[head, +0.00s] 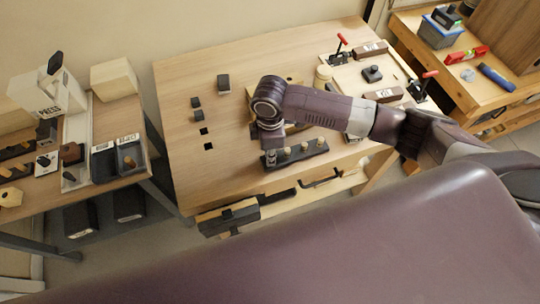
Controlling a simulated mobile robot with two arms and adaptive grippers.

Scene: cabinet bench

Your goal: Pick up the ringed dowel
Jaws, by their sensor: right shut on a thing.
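A dark rack (313,158) near the front edge of the wooden bench holds a row of short pale dowels (304,146). My right arm comes in from the right, and my right gripper (270,150) points down at the rack's left end. It is shut on a dowel there, which the fingers mostly hide. The ring on this dowel is too small to make out, and I cannot tell whether it is clear of the rack. My left gripper is not in view.
The bench top (185,85) is mostly clear at the left, with a few dark blocks (224,84) and square holes. A board with red-handled clamps (340,42) lies at the back right. A vise (228,215) hangs at the front edge. Side tables stand left and right.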

